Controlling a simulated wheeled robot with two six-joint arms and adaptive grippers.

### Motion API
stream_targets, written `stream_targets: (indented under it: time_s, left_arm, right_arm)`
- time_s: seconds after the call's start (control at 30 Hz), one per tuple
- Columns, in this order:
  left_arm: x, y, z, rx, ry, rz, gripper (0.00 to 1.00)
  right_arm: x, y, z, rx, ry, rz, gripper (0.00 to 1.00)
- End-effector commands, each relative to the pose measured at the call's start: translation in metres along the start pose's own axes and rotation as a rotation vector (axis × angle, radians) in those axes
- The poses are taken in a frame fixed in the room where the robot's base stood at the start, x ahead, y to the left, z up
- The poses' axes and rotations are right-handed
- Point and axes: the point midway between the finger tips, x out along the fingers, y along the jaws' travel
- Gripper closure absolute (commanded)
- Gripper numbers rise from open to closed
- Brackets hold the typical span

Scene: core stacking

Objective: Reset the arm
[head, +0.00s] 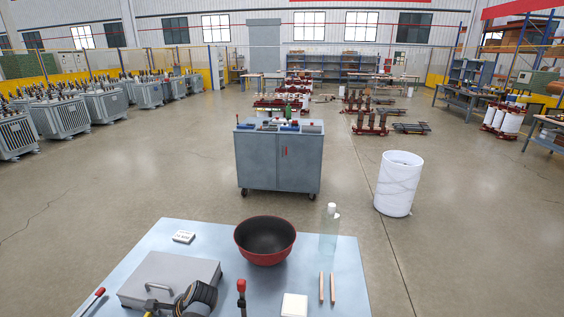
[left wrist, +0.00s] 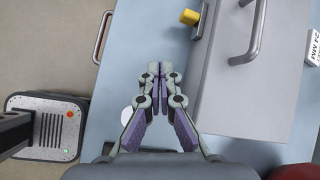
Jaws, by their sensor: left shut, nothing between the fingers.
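My left gripper (left wrist: 160,72) is in the left wrist view. Its two fingers are together at the tips with nothing between them. It is above the blue-grey tabletop, just left of a grey metal case (left wrist: 246,80). The same case (head: 165,277) lies at the front left of the table in the head view. I cannot make out the left gripper clearly in the head view. My right gripper is not in view.
The table (head: 215,236) also holds a red bowl (head: 265,240), a clear bottle (head: 328,236), two wooden sticks (head: 327,288), a white square block (head: 294,305) and a small white box (head: 183,237). A grey cabinet (head: 279,165) and white drum (head: 398,184) stand beyond.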

Motion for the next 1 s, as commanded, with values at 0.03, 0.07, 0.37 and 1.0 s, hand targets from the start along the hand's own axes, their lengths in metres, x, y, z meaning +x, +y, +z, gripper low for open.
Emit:
stream_targets:
  time_s: [0.03, 0.07, 0.37, 1.0]
  left_arm:
    - [0.0, 0.026, -0.002, -0.142, 0.057, 0.0, 1.0]
    - [-0.003, 0.039, -0.004, -0.24, 0.097, 0.002, 1.0]
    - [-0.053, 0.119, -0.013, -0.868, 0.378, 0.113, 1.0]
    - [-0.059, 0.18, -0.052, -1.287, 0.543, 0.353, 1.0]
  right_arm:
    - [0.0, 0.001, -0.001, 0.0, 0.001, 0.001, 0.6]
    - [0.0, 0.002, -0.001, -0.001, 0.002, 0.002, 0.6]
    - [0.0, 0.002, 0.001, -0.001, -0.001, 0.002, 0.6]
    - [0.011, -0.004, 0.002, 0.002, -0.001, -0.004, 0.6]
